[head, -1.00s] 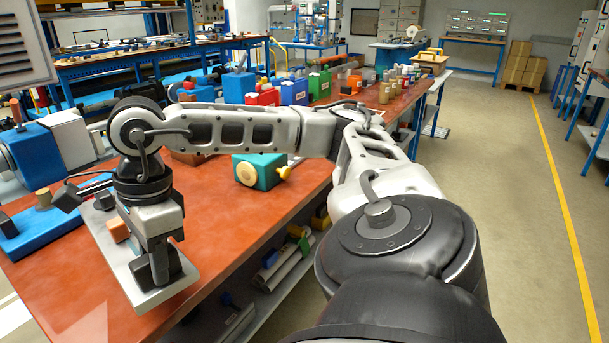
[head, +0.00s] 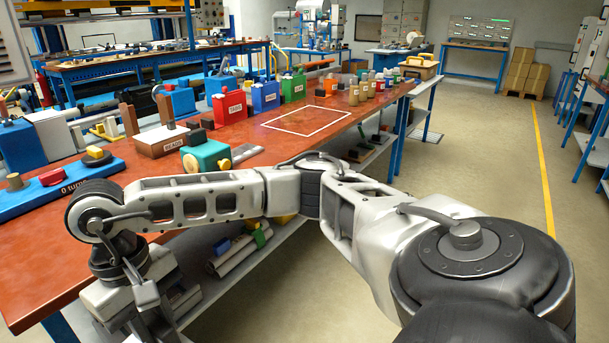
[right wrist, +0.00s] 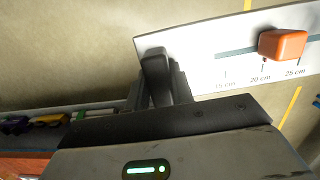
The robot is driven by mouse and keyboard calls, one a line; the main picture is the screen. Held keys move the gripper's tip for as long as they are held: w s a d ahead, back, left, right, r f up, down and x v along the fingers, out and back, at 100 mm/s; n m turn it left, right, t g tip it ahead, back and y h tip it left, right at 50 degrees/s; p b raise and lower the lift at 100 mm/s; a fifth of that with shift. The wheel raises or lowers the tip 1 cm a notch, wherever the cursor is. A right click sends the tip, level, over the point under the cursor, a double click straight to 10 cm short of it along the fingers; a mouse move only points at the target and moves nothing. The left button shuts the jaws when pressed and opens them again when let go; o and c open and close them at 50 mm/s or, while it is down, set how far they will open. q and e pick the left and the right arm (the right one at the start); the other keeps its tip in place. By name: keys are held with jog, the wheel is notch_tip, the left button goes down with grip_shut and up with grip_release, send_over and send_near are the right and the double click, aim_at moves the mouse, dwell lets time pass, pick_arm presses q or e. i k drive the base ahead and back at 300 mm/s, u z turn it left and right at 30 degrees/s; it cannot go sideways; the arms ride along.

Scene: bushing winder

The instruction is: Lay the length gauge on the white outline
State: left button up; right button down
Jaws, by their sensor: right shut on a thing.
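The length gauge (right wrist: 190,48) is a pale flat plate with a slot, cm marks and an orange slider (right wrist: 283,44). It fills the upper right of the right wrist view. My right gripper (right wrist: 163,80) is shut on the plate near one end. In the head view my right gripper (head: 152,318) is at the lower left, off the table's front edge, and the arm hides most of the gauge. The white outline (head: 349,118) is a bare rectangle painted on the red table (head: 245,132), farther back and to the right. My left gripper is out of view.
A teal box (head: 207,157) and a brown beads box (head: 162,141) stand left of the outline. Red, blue and green bins (head: 292,88) line its back. Several small bottles stand behind it. A lower shelf (head: 275,235) holds rolled items.

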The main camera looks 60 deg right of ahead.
aim_at(308, 119)
jog(key=u, duration=1.15)
jog(key=k, duration=0.15)
jog(key=z, duration=2.45)
jog(key=i, duration=0.5)
jog(key=z, duration=0.35)
